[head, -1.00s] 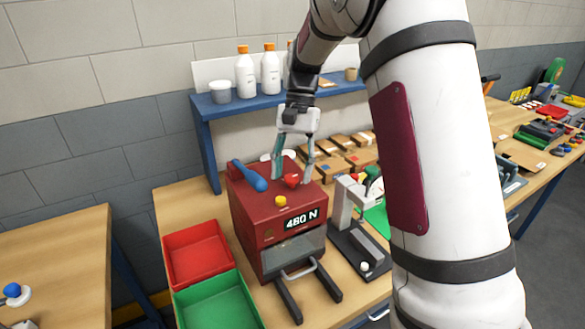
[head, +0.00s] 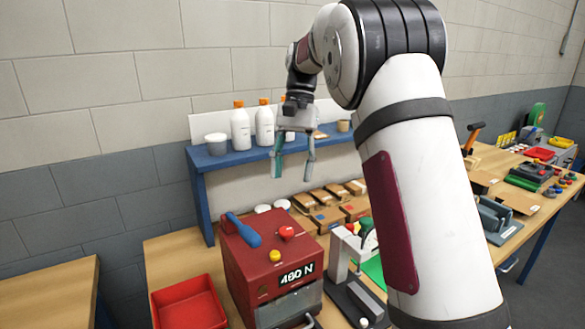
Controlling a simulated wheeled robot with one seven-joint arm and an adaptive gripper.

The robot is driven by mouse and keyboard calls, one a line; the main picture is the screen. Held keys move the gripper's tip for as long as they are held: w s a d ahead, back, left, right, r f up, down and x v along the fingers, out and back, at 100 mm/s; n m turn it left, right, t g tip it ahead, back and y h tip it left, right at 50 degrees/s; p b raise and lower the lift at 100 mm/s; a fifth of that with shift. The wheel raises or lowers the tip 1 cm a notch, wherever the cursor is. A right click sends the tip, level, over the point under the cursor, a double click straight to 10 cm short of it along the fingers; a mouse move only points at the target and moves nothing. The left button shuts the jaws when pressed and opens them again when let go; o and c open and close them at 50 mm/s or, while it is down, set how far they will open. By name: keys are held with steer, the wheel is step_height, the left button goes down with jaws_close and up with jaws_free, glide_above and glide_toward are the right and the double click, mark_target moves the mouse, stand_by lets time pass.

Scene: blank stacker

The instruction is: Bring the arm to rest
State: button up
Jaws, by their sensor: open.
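My gripper (head: 293,165) hangs with its fingers pointing down, open and empty. In the picture it lies above and behind the red machine, in front of the blue shelf. My white arm runs from the lower right up to a bent elbow at the top and covers part of the bench. Nothing touches the fingers.
A blue shelf (head: 205,160) with white bottles (head: 240,130) stands at the back. Several brown boxes (head: 327,218) lie behind the machine. A red bin (head: 187,305) is left of it, a grey stand (head: 342,265) right. Another bench (head: 45,290) is at the left.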

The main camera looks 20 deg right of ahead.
stand_by(0.5)
steer(key=s+a+r+n+t+h, duration=0.1)
steer(key=s+a+r+n+t, duration=0.15)
steer(key=s, duration=0.45)
steer(key=s+a+r+n+t+h, duration=0.1)
steer(key=s+a+r+t, duration=0.15)
steer(key=s, duration=0.55)
steer(key=s+a+f+n+t, duration=0.1)
steer(key=s+f+n+t, duration=0.2)
steer(key=s, duration=1)
step_height(320, 180, down, 2)
steer(key=shift+a+f+n+t+h, duration=0.2)
steer(key=shift+a+n+t+h, duration=0.2)
steer(key=shift+n, duration=0.35)
